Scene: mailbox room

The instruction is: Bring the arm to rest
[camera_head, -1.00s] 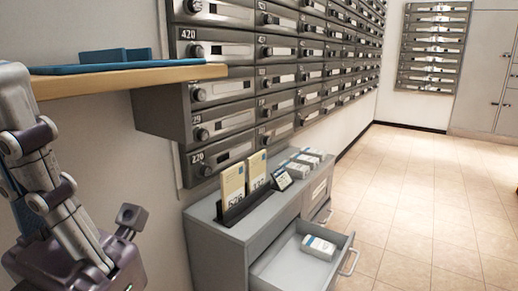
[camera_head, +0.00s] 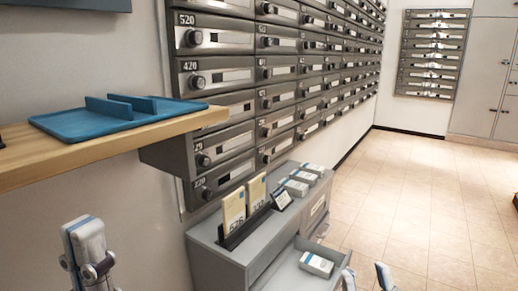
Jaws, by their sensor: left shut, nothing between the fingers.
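My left gripper (camera_head: 88,238) stands upright at the bottom left, below the wooden shelf. Its grey fingers are shut together with nothing between them. It is clear of the shelf and to the left of the grey cabinet. Two fingertips of my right gripper (camera_head: 367,279) show at the bottom edge, right of the drawer. They are apart, with nothing seen between them. The rest of my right gripper and arm is out of view.
A wooden shelf (camera_head: 60,166) holds a blue tray (camera_head: 75,126). Numbered mailboxes (camera_head: 222,77) line the wall. A grey cabinet (camera_head: 225,270) carries envelopes (camera_head: 234,212) and small boxes; its open drawer (camera_head: 288,277) holds a box (camera_head: 316,264).

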